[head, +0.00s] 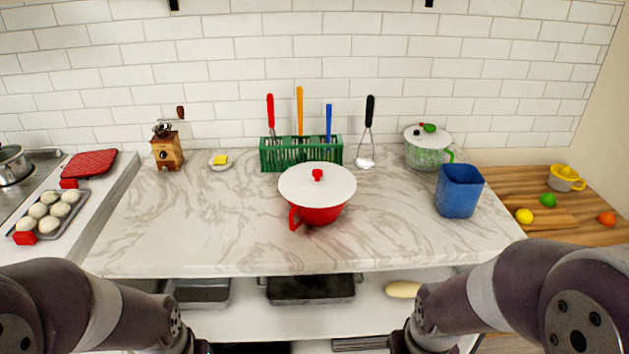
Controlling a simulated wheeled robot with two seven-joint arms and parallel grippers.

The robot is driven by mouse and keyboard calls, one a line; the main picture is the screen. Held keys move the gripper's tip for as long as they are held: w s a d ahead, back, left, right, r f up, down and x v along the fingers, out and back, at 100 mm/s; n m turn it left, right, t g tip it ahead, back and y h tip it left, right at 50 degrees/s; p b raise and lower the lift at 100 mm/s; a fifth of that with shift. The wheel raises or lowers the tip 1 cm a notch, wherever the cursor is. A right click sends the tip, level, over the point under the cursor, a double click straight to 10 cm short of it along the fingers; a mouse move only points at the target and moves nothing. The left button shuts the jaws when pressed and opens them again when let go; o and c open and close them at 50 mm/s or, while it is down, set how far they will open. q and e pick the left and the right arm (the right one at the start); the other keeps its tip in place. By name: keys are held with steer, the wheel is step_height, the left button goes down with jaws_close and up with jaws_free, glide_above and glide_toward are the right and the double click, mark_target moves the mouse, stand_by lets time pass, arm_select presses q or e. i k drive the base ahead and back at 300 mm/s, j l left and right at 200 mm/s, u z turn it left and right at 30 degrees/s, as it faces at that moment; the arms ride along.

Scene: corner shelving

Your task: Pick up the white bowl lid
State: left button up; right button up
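A white lid (299,187) with a red knob sits on a red bowl (320,215) near the middle of the marble counter. The bowl has a red handle at its front left. Farther back on the right, a green patterned pot (427,154) carries another white lid (415,133) with a red and green knob. My two arms come in at the bottom left and bottom right, below the counter's front edge. Their gripper fingers are not visible, and both arms are apart from the bowl and lid.
A green rack (301,153) with utensils stands behind the bowl. A blue container (459,191) stands to the right. A wooden grinder (167,152) and a small butter dish (221,161) are at the back left. The marble counter (190,220) is clear at front left.

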mark_target(313, 183)
steer(key=i+j+z, duration=0.1)
steer(key=i+j, duration=0.15)
steer(key=i+j+z, duration=0.15)
steer(key=j, duration=0.35)
steer(key=i+j+z, duration=0.1)
steer(key=i+j, duration=0.25)
steer(key=j, duration=0.1)
